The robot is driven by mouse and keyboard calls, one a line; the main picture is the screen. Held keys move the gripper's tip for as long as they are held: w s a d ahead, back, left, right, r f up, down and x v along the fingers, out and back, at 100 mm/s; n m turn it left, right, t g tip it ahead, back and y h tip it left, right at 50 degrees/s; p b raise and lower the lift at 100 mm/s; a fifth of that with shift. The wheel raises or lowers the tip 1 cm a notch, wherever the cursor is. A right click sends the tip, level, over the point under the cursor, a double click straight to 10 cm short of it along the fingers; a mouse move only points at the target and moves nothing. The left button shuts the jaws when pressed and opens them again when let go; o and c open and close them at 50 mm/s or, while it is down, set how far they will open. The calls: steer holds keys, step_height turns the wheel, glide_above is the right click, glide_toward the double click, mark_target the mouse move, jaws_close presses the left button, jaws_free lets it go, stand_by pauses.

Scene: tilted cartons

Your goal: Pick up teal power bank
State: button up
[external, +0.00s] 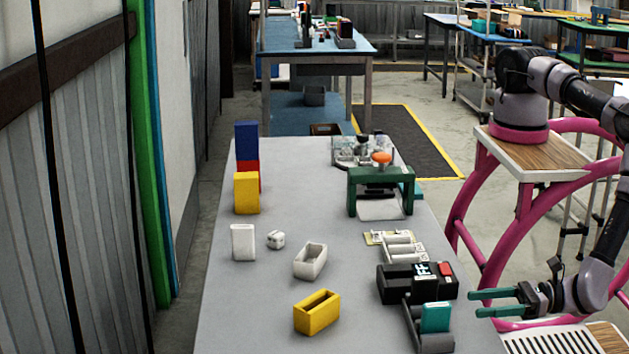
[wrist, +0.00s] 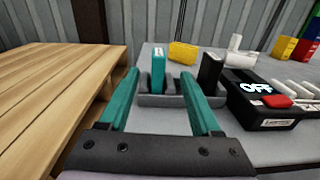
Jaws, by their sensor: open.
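The teal power bank (external: 436,317) stands upright in a dark grey holder (external: 436,344) at the table's near right edge. In the wrist view the power bank (wrist: 158,66) shows ahead, between the lines of my two teal fingers, with its lower part inside the holder (wrist: 165,101). My gripper (external: 476,303) is open and empty, just right of the power bank in the external view, its fingers pointing left toward it. In the wrist view my gripper (wrist: 158,75) has its fingertips close to the holder; whether they touch anything is unclear.
A black slab (wrist: 210,70) stands in the holder, right of the power bank. A black box marked OFF with a red switch (external: 417,283) lies behind. Open yellow (external: 317,312) and white (external: 310,261) boxes stand further left. A wooden pallet-like surface (wrist: 60,85) shows at left.

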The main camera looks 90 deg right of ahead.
mark_target(437, 309)
steer(key=shift+s+a+f+n+y, duration=0.2)
steer(key=shift+s+a+n+y, duration=0.05)
steer(key=shift+n+y, duration=0.05)
steer(key=shift+w, duration=0.25)
steer(key=w, duration=1)
steer(key=shift+d, duration=0.25)
jaws_close()
